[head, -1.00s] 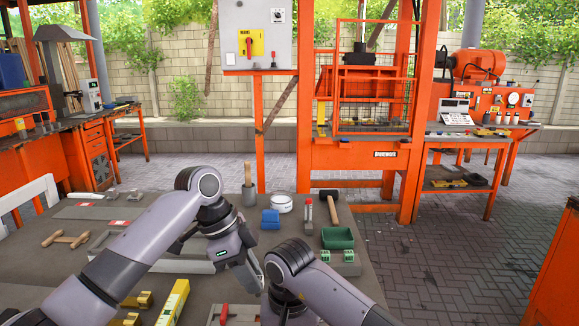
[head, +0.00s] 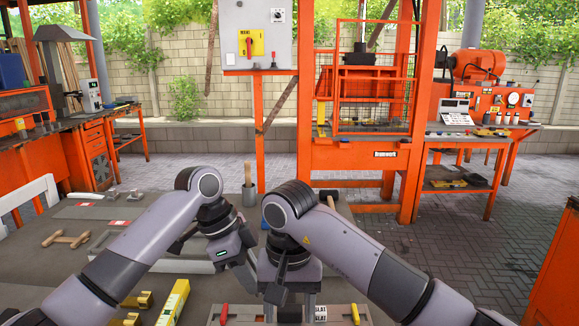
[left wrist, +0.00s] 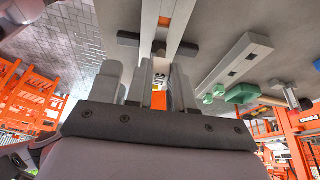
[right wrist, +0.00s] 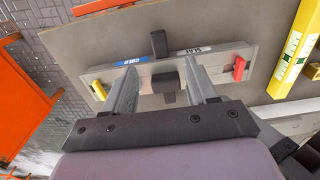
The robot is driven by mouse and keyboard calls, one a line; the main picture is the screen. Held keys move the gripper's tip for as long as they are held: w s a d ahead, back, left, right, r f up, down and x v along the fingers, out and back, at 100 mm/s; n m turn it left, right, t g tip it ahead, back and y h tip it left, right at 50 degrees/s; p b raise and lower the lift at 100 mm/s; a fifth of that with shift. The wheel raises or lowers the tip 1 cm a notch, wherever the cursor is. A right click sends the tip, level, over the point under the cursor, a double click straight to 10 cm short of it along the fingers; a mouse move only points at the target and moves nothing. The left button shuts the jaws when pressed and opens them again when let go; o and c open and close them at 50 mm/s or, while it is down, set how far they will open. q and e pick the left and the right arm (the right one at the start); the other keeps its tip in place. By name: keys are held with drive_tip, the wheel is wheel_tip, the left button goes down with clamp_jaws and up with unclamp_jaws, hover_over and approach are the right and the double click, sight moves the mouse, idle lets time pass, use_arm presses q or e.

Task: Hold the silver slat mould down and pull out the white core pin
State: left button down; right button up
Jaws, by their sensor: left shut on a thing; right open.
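The silver slat mould (right wrist: 215,65) is a long flat bar with a white SLAT label, a blue label, and a red and a yellow piece near its ends. It shows at the bottom of the head view (head: 241,313). I cannot make out the white core pin.
A yellow level (head: 173,302) lies left of the mould. A silver bar with dark slots (left wrist: 237,65) lies beyond it. The table edge drops to paving. My two arms are close together.

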use_arm(q)
drive_tip(key=shift+r, duration=0.1)
drive_tip(key=shift+r+p, duration=1.3)
drive_tip(key=shift+p, duration=0.1)
drive_tip(key=shift+r, duration=0.2)
use_arm(e)
wheel_tip(320, 180, up, 9)
drive_tip(key=shift+f, duration=0.15)
